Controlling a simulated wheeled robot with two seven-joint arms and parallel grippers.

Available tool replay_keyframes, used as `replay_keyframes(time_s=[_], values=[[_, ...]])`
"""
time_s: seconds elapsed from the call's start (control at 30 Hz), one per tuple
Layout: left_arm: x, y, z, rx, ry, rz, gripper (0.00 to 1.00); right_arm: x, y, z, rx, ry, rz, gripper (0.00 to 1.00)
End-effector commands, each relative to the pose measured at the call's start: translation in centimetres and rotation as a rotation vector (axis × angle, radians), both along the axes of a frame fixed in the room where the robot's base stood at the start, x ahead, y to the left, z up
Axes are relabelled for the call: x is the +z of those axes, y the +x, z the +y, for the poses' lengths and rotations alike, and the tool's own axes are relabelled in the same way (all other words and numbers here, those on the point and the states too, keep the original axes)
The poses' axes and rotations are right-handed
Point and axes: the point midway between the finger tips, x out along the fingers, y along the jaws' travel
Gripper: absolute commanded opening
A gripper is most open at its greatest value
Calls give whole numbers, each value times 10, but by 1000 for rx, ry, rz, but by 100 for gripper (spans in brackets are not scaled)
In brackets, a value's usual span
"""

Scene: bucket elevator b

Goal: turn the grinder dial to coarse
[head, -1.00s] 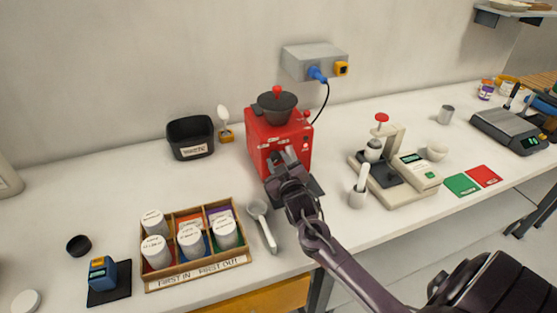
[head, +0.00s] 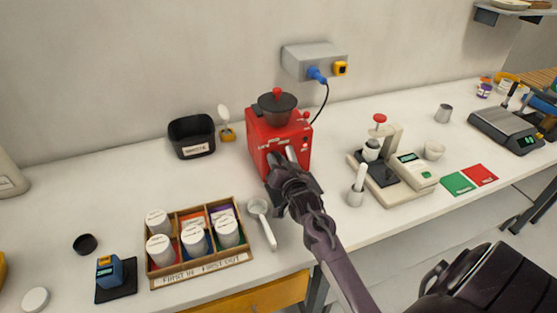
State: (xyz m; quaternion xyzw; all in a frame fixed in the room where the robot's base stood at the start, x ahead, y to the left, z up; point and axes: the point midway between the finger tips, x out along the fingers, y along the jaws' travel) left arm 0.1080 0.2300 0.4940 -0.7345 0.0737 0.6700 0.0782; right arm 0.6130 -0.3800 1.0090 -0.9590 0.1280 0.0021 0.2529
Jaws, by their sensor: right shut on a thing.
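The red grinder (head: 262,128) stands on the counter against the wall, with a dark hopper (head: 277,108) on top. Small labels show on its front, but their text is too small to read. My right gripper (head: 284,158) is at the grinder's front face, shut on what appears to be the grinder dial. The dial itself is hidden behind the fingers and wrist, so its setting cannot be read. My left gripper is not in view.
A wooden box of lidded jars (head: 203,262) and a white scoop (head: 262,222) lie left of my arm. A press station (head: 402,190) and a white cup with a pestle-like tool (head: 356,192) stand to the right. A black waste bin (head: 191,137) is at the back left.

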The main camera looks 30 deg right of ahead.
Motion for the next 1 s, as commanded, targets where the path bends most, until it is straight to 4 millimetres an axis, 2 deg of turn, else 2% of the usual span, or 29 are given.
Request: replay_keyframes(time_s=[0.2, 0.5, 1.0], values=[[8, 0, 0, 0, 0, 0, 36, 1, 0, 0, -2, 190, -44, 7], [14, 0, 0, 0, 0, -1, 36, 1, 0, -1, -2, 385, -92, 7], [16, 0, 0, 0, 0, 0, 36, 0, 0, -1, -1, 492, -118, 7]])
